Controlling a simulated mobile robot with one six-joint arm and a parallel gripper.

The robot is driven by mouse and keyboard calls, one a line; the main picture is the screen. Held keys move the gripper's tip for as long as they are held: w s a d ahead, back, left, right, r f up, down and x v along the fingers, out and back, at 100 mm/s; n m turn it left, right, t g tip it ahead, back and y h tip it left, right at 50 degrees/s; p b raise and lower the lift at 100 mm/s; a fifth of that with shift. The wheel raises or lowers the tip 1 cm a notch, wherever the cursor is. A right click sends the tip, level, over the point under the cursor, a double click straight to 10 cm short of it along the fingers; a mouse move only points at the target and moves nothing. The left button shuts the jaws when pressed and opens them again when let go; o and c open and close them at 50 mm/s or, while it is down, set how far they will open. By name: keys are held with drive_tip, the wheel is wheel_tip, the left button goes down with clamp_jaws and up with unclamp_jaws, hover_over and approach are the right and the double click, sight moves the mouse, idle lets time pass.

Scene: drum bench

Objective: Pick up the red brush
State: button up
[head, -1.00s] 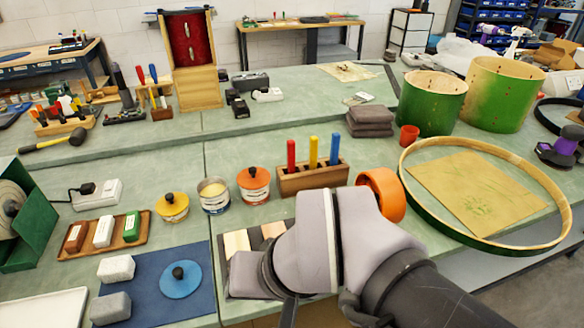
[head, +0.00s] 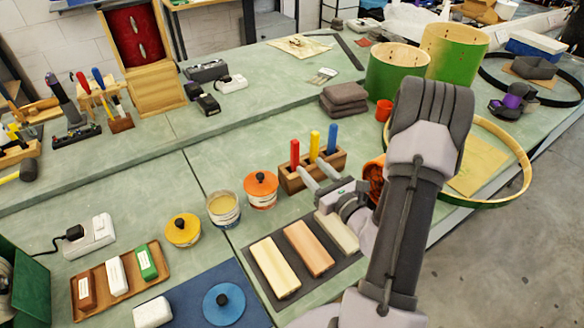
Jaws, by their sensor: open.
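The red brush (head: 295,153) stands upright in a wooden block holder (head: 298,182), with only its red handle showing above the block. A yellow-handled brush (head: 314,146) and a blue-handled one (head: 333,139) stand to its right in the same block. My gripper (head: 317,176) is open and empty, in front of the block's near side. Its fingers point towards the block and overlap part of it in the picture. I cannot tell whether they touch it.
An orange-lidded tin (head: 261,188) stands just left of the block. An open tin (head: 223,209) and a yellow-lidded tin (head: 183,230) are further left. Wooden bars (head: 275,266) lie on a dark mat in front. Folded grey cloths (head: 344,98) and green drum shells (head: 395,70) stand behind.

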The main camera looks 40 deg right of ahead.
sight(295, 164)
drive_tip(key=w, duration=0.6)
drive_tip(key=shift+d, duration=0.1)
drive_tip(key=w+b, duration=0.1)
drive_tip(key=w, duration=0.4)
drive_tip(key=shift+w+r+b, duration=0.15)
drive_tip(key=shift+r+b, duration=0.05)
drive_tip(key=shift+b, duration=0.1)
drive_tip(key=c, duration=1)
